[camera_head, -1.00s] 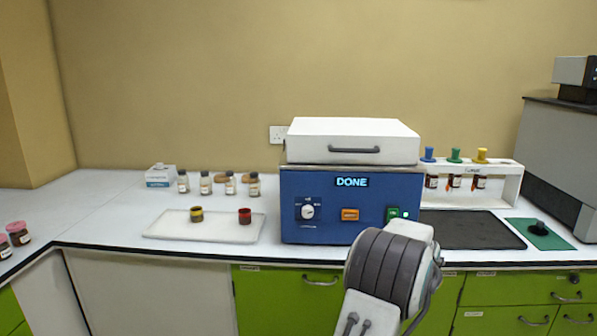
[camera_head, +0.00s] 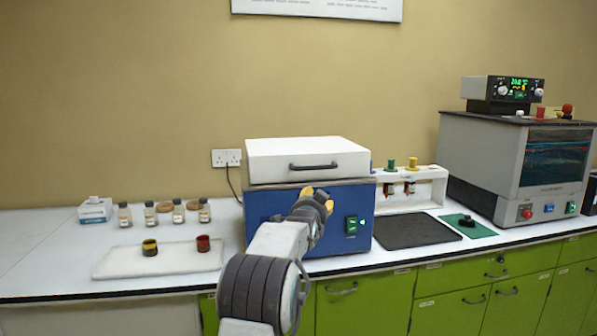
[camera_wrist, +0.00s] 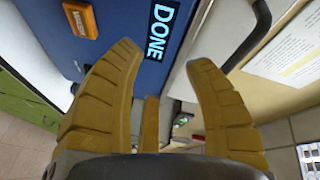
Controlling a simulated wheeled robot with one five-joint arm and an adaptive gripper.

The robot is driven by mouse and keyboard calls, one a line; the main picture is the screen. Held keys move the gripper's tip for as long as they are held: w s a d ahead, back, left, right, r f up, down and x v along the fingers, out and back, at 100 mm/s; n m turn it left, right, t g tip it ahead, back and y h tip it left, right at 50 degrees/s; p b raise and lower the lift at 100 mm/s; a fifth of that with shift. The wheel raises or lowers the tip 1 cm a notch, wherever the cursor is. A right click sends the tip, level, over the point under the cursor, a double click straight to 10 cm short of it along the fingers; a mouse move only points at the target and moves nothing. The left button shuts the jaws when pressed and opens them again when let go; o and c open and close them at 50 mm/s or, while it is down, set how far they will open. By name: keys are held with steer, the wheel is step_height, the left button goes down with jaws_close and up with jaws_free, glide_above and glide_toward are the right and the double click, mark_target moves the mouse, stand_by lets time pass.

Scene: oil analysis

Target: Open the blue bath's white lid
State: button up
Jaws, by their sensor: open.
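The blue bath (camera_head: 262,212) stands on the bench in the head view, with its white lid (camera_head: 308,158) shut on top. A dark handle (camera_head: 313,166) runs along the lid's front face. My gripper (camera_head: 314,194) is in front of the bath's blue front, a little below the handle, and hides part of the panel. In the wrist view my gripper (camera_wrist: 165,75) is open and empty, its yellow fingers apart. The handle (camera_wrist: 246,38) shows there beyond the right finger, and the blue front (camera_wrist: 130,30) with the word DONE lies at upper left.
A white tray (camera_head: 120,264) with two small jars lies left of the bath, with several bottles behind it. A white rack (camera_head: 428,184), a dark mat (camera_head: 415,232) and a grey machine (camera_head: 480,165) stand to the right. The wall behind is close.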

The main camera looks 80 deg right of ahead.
mark_target(303, 158)
step_height(303, 158, up, 7)
steer(key=m+h, duration=0.3)
steer(key=m, duration=0.3)
steer(key=shift+m, duration=0.3)
steer(key=shift+w+d+r+p, duration=0.15)
steer(key=shift+d+p, duration=0.6)
steer(key=shift+d, duration=0.4)
steer(key=shift+d+r+p, duration=0.15)
steer(key=shift+d+p, duration=0.65)
steer(key=shift+d, duration=0.3)
steer(key=shift+w+d+r+p, duration=0.15)
steer(key=shift+d+p, duration=0.6)
steer(key=shift+d, duration=0.4)
steer(key=shift+s, duration=0.1)
jaws_close()
